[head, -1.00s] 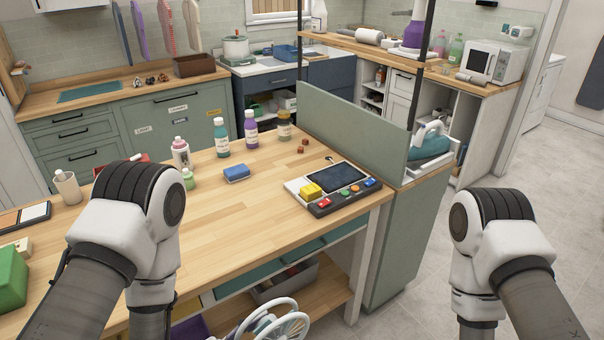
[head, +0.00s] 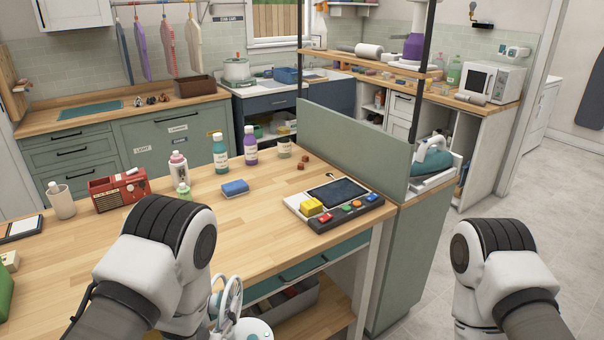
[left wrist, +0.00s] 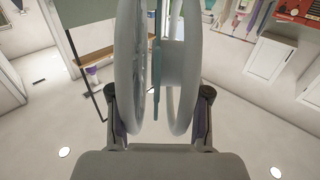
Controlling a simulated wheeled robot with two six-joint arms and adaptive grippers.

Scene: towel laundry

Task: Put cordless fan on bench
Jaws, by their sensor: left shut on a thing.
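The cordless fan (head: 228,307) has a white round cage and shows partly at the bottom of the head view, in front of the bench's near edge. My left arm covers some of it. In the left wrist view its cage (left wrist: 130,70) stands edge-on between the fingers of my left gripper (left wrist: 158,95), which is shut on it. The bench (head: 90,245) has a light wooden top with green drawers and a lower shelf below. My right arm's upper links show at the right of the head view, but its gripper does not.
The bench top holds a red radio (head: 118,190), several bottles, a blue sponge (head: 235,188) and a control panel with coloured buttons (head: 333,205). A green partition (head: 350,140) stands at its right end. The front middle of the top is clear.

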